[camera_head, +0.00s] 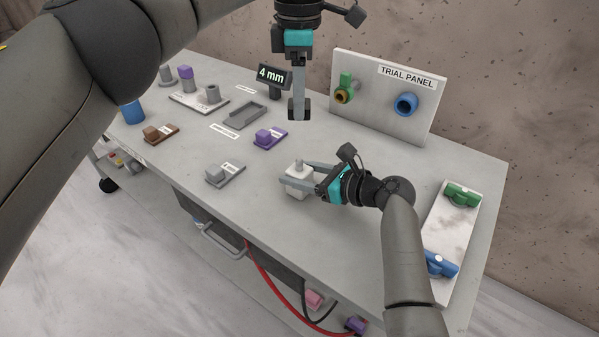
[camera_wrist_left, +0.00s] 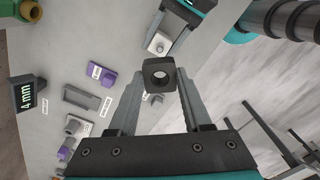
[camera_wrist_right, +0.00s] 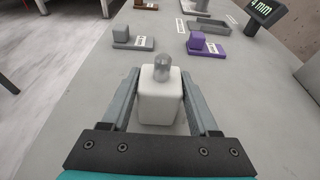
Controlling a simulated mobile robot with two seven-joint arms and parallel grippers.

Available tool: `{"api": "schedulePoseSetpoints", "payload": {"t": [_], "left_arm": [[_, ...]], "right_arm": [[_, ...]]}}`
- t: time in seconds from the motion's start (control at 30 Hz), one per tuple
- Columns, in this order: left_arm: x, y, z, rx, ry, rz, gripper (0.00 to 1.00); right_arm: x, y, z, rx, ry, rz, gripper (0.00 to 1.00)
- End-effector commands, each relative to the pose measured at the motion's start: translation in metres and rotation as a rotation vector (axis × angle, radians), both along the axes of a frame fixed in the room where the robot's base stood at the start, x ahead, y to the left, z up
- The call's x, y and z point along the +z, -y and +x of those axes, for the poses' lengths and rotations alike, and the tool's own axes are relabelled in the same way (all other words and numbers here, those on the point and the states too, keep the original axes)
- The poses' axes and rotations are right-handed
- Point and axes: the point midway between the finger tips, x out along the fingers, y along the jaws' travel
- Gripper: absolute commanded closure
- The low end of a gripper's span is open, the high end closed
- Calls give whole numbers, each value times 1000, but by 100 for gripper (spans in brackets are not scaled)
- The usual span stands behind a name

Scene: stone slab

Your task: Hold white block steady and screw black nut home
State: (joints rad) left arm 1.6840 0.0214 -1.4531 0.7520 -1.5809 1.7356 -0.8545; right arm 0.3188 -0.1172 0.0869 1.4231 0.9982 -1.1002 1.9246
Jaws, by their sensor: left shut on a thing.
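My left gripper (camera_head: 298,100) is shut on the black nut (camera_wrist_left: 158,74), a dark squared block with a round hole, and holds it in the air above the table. The white block (camera_wrist_right: 160,95) stands upright on the table with a grey stud (camera_wrist_right: 161,67) on its top. The right gripper (camera_wrist_right: 160,85) has one finger on each side of the white block. Whether both fingers press on it I cannot tell. In the head view the white block (camera_head: 299,183) is lower than the nut (camera_head: 299,109) and apart from it.
A trial panel (camera_head: 370,90) stands at the back with a 4 mm display (camera_head: 273,75) beside it. A grey tray (camera_head: 243,117), a purple fixture (camera_head: 268,138) and a grey fixture (camera_head: 225,173) lie to the left. A white board (camera_head: 447,222) with green and blue parts lies at the right.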

Motion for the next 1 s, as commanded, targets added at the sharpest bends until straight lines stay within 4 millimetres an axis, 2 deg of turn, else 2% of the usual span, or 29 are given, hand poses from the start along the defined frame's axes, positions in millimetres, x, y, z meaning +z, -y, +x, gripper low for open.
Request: {"api": "schedulePoseSetpoints", "payload": {"t": [0.07, 0.5, 0.53, 0.6, 0.63, 1.0], "left_arm": [[0, 0, 0, 0, 0, 0, 100], [0, 0, 0, 0, 0, 0, 100], [0, 0, 0, 0, 0, 0, 100], [0, 0, 0, 0, 0, 0, 100], [0, 0, 0, 0, 0, 0, 100], [0, 0, 0, 0, 0, 0, 100]], "right_arm": [[0, 0, 0, 0, 0, 0, 49], [0, 0, 0, 0, -1, -1, 99], [0, 0, 0, 0, -1, -1, 100], [0, 0, 0, 0, -1, -1, 100], [0, 0, 0, 0, -1, -1, 44], [0, 1, 0, 0, -1, -1, 86]]}}
